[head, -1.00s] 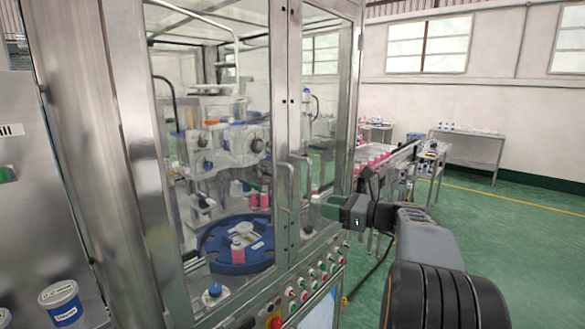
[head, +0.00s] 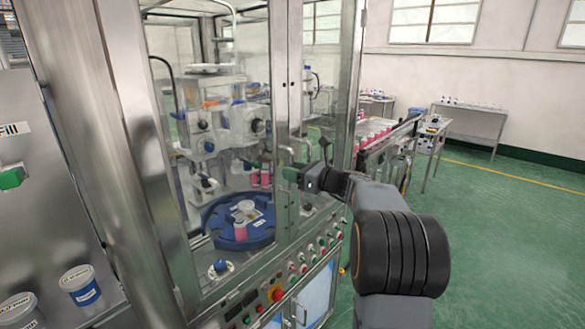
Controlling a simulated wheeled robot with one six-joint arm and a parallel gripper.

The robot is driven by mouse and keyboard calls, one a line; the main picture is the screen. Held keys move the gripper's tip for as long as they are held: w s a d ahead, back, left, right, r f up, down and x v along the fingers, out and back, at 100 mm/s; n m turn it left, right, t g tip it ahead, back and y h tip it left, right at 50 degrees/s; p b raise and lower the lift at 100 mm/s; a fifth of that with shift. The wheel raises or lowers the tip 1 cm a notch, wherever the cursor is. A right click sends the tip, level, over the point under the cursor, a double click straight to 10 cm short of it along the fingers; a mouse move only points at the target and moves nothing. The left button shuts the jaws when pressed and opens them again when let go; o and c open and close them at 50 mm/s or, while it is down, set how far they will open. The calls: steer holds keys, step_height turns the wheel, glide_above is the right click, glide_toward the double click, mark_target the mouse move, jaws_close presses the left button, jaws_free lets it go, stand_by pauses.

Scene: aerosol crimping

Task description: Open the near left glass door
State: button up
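The near left glass door (head: 218,100) is a tall clear pane in a steel frame on the front of the machine. It looks closed. Its upright bar handle (head: 283,215) is on its right edge, beside the narrower right glass door (head: 321,85).
A control panel with buttons (head: 300,268) sits below the doors. Behind the glass is a blue turntable (head: 207,220) with pink cans. A conveyor (head: 388,132) runs off behind the right side. White tubs (head: 80,285) stand at lower left. Green floor at right is open.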

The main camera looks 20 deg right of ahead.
steer(key=shift+w+a, duration=0.25)
steer(key=shift+w, duration=0.05)
jaws_close()
stand_by(0.3)
steer(key=shift+d, duration=0.1)
